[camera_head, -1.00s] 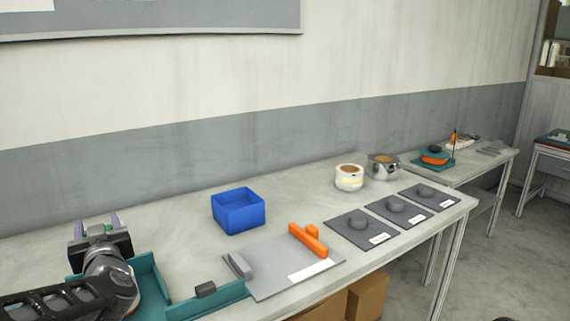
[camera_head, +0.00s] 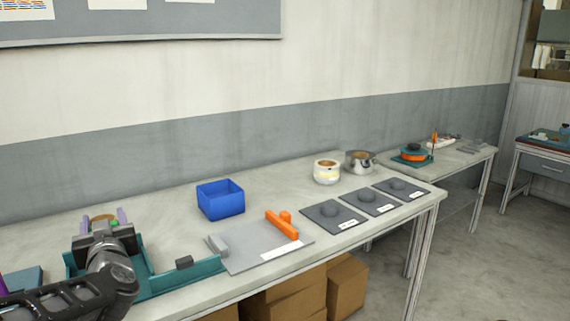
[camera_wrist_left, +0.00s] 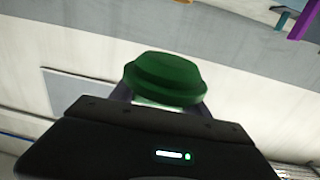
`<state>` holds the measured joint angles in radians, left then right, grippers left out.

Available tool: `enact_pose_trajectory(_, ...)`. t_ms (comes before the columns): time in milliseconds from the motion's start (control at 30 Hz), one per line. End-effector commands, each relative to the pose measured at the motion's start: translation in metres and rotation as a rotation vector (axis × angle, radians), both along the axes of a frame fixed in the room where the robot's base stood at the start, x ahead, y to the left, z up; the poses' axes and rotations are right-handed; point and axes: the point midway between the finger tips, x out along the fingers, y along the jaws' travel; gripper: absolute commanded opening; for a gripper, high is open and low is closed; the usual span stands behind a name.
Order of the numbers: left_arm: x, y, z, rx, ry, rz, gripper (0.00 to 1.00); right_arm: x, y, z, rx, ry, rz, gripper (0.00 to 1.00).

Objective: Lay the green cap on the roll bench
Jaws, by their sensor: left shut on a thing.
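The green cap (camera_wrist_left: 162,80) shows in the left wrist view, held between the fingers of my left gripper (camera_wrist_left: 160,98). In the head view my left gripper (camera_head: 104,218) is at the left, above the teal tray on the long bench (camera_head: 330,258). Its fingers point up in the picture, and the cap is hard to make out there. The frames do not show which bench is the roll bench; a farther bench (camera_head: 462,157) stands at the right. My right gripper is not in view.
A teal tray (camera_head: 200,270), a blue bin (camera_head: 220,200), a grey plate (camera_head: 245,255) with an orange bar (camera_head: 282,225), several dark pads and two round containers (camera_head: 326,172) occupy the long bench. The far bench holds an orange-and-teal reel (camera_head: 415,154). Boxes (camera_head: 345,285) sit underneath.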

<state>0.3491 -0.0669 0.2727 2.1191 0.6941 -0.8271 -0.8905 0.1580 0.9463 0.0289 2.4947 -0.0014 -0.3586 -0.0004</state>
Motion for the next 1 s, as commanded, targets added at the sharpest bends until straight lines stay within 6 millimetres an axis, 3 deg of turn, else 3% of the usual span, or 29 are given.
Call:
enact_pose_trajectory(167,0.015,-0.033,-0.018,0.0,0.005,-0.09,0.07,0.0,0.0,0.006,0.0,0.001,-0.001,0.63)
enact_pose_trajectory(367,0.031,-0.08,-0.053,-0.003,0.007,-0.224,0.07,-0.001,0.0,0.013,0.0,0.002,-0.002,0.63)
enact_pose_trajectory(533,0.037,-0.139,-0.104,-0.01,0.011,-0.393,0.07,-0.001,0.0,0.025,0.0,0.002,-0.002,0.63)
enact_pose_trajectory(700,0.029,-0.2,-0.162,-0.014,0.007,-0.556,0.07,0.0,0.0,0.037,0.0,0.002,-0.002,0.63)
enact_pose_trajectory(833,0.022,-0.221,-0.191,-0.011,0.003,-0.604,0.07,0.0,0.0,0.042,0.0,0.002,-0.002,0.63)
enact_pose_trajectory(1000,0.018,-0.225,-0.21,-0.006,-0.002,-0.608,0.07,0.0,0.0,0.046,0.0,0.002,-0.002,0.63)
